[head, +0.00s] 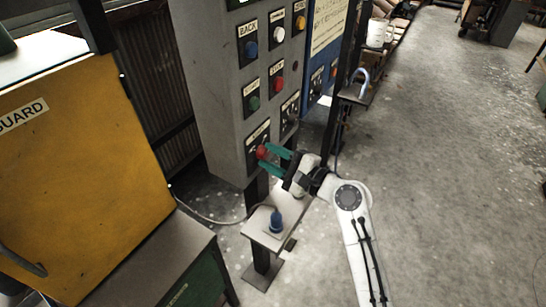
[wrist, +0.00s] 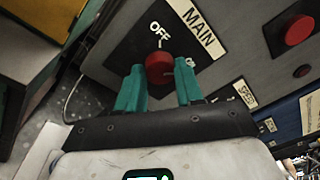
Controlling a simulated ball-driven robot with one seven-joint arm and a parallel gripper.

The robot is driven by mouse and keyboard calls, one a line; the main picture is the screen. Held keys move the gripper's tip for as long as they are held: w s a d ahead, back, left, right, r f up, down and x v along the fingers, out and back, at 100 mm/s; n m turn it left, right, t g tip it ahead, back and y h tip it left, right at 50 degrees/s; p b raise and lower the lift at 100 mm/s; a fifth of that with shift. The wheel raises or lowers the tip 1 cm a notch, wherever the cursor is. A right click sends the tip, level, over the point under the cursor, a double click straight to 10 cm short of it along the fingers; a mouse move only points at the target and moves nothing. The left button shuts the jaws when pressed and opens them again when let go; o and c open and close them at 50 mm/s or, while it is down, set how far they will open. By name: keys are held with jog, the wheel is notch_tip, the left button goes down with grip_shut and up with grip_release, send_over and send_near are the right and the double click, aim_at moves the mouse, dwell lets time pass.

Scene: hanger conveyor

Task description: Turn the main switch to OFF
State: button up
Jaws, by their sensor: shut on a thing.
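The main switch is a red knob (head: 262,152) low on the front of the grey control panel (head: 225,120). In the wrist view the red knob (wrist: 159,66) sits on a black plate, below the word OFF and beside the MAIN label (wrist: 197,27).
More buttons and knobs, including a red button (head: 279,83), are above on the panel. A small shelf (head: 262,238) with a blue object (head: 276,222) is below my gripper. A yellow guard (head: 75,160) stands left. Open floor lies to the right.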

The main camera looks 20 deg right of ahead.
jog(key=c, duration=0.4)
jog(key=shift+o, duration=0.2)
jog(key=shift+f, duration=0.1)
jog(key=shift+f+n+b, duration=0.1)
jog(key=shift+n+b, duration=0.2)
jog(key=shift+b, duration=0.2)
jog(key=shift+f+n+b, duration=0.15)
jog(key=shift+n+b, duration=0.95)
jog(key=shift+b, duration=0.05)
jog(key=n+b, duration=0.5)
jog(key=b, duration=0.1)
jog(key=shift+f+n+y, duration=0.15)
jog(key=shift+n+y, duration=0.15)
jog(key=n+b, duration=0.6)
jog(key=b, duration=0.1)
jog(key=shift+f+n+y, duration=0.1)
jog(key=shift+n+y, duration=0.2)
jog(key=shift+y, duration=0.1)
jog(key=n+b, duration=0.3)
jog(key=n, duration=0.1)
jog(key=shift+w+d+y+b, duration=0.1)
jog(key=shift+y+b, duration=0.2)
jog(key=shift+r, duration=0.2)
